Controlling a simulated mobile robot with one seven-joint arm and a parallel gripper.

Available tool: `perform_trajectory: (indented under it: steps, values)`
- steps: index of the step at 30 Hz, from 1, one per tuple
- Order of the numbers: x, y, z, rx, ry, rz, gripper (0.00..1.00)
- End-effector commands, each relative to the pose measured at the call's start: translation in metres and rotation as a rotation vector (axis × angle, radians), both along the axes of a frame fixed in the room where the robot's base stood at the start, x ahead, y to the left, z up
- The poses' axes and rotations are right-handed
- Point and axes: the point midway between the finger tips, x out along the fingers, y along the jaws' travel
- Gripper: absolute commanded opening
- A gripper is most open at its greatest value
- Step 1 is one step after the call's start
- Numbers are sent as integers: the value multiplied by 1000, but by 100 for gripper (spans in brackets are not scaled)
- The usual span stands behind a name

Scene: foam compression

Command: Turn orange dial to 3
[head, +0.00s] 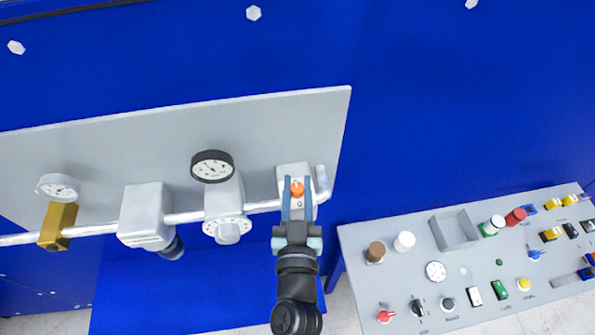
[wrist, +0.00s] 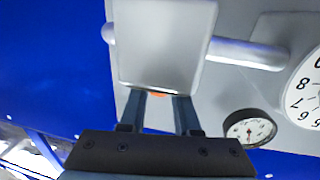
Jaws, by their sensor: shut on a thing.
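The orange dial (head: 296,188) sits on the front of a light grey valve box (head: 291,171) at the right end of the pipe. My gripper (head: 297,197) reaches up to it, with its fingers on either side of the dial. In the wrist view the fingers (wrist: 160,98) are shut on the dial, and only a thin orange edge (wrist: 158,94) shows below the grey box (wrist: 165,45). The dial's scale and pointer are mostly hidden, so I cannot tell its setting.
A silver pipe (head: 262,206) runs left past a black-rimmed gauge (head: 212,166), a white numbered dial (head: 228,229) and another grey box (head: 146,213). A brass block (head: 57,226) with a gauge stands at far left. A control panel (head: 460,270) with several buttons and knobs lies at right.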

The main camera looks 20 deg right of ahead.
Motion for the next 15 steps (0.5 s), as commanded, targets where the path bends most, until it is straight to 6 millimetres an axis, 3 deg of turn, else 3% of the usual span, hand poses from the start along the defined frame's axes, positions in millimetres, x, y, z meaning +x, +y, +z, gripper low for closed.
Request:
perform_trajectory:
  steps: [1,15]
  values:
    - [0,-1,8,2,4,-24,0]
    - [1,-1,2,1,1,-149,0]
